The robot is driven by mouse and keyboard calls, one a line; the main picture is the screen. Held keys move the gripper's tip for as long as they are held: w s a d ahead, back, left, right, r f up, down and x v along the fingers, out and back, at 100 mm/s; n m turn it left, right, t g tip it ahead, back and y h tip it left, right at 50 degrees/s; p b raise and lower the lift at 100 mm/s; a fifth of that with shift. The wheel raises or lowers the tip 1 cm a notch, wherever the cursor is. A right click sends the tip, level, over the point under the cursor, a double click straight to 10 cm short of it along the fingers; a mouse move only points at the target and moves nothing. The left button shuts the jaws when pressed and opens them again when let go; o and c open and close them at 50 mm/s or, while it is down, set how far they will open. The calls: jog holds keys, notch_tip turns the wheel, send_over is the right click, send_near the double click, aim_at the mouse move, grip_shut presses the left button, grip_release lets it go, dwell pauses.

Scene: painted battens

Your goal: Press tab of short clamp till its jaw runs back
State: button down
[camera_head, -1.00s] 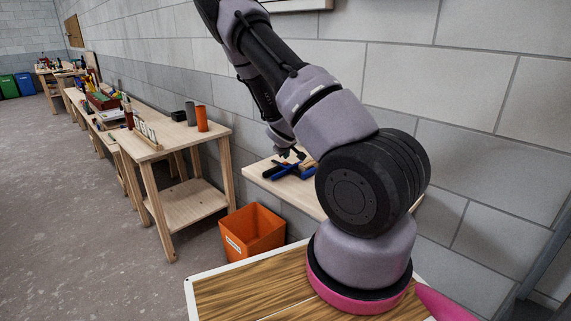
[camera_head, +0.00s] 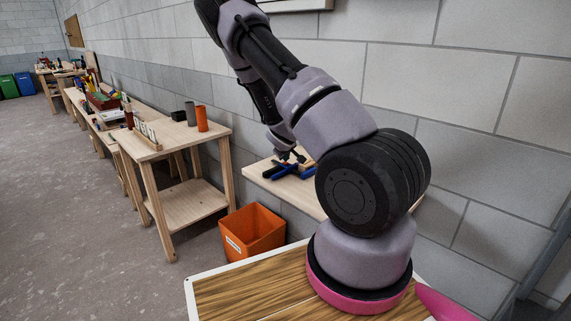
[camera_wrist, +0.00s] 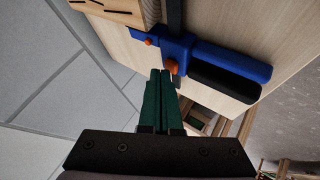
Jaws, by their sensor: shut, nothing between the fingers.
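A blue clamp with a black bar (camera_wrist: 175,18) lies on the pale wooden bench in the wrist view. It has a blue handle and a black handle side by side, and two orange parts. One orange tab (camera_wrist: 171,67) is close to my fingertips; I cannot tell whether they touch. My gripper (camera_wrist: 160,74) has green fingers pressed together, with nothing between them. In the head view the blue clamp (camera_head: 282,172) shows small on the bench, with my gripper (camera_head: 297,159) just above it. I cannot tell the clamp's length or its jaw's position.
A wooden batten (camera_wrist: 105,10) with dark marks lies beside the clamp. The bench (camera_head: 292,190) stands against a grey block wall. An orange bin (camera_head: 252,232) stands on the floor to its left, and a wooden table (camera_head: 190,140) with tubes is farther left.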

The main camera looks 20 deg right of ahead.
aim_at(286, 166)
jog(key=shift+f, duration=0.3)
jog(key=shift+r, duration=0.1)
dwell(0.4)
jog(key=shift+r, duration=0.75)
jog(key=shift+r, duration=0.1)
jog(key=shift+r, duration=2.45)
